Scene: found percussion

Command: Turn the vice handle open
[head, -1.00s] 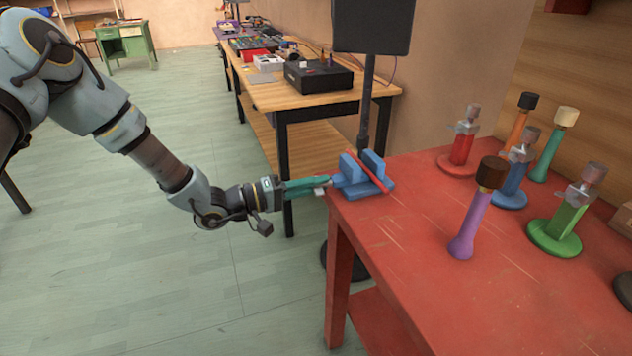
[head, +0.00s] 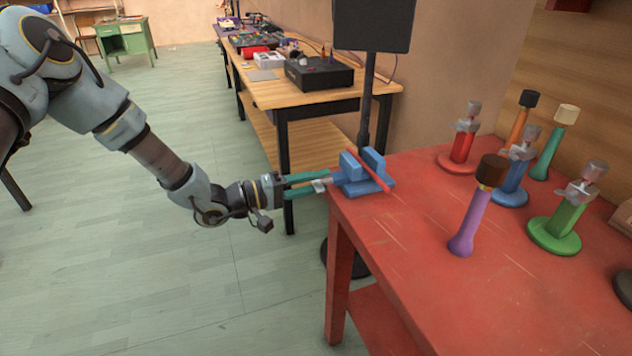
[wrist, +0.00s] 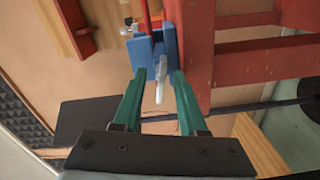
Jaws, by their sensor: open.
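My gripper (head: 326,182) has two green fingers, spread apart at the vice's left side. In the wrist view my gripper (wrist: 161,80) is open, with the handle between the fingertips and gaps on both sides.
The red table (head: 420,265) carries a purple stick with a dark top (head: 470,225), a green-based clamp (head: 562,230), and several other coloured stands on its right half. A black stand (head: 366,110) rises behind the vice. A wooden bench (head: 310,98) stands farther back.

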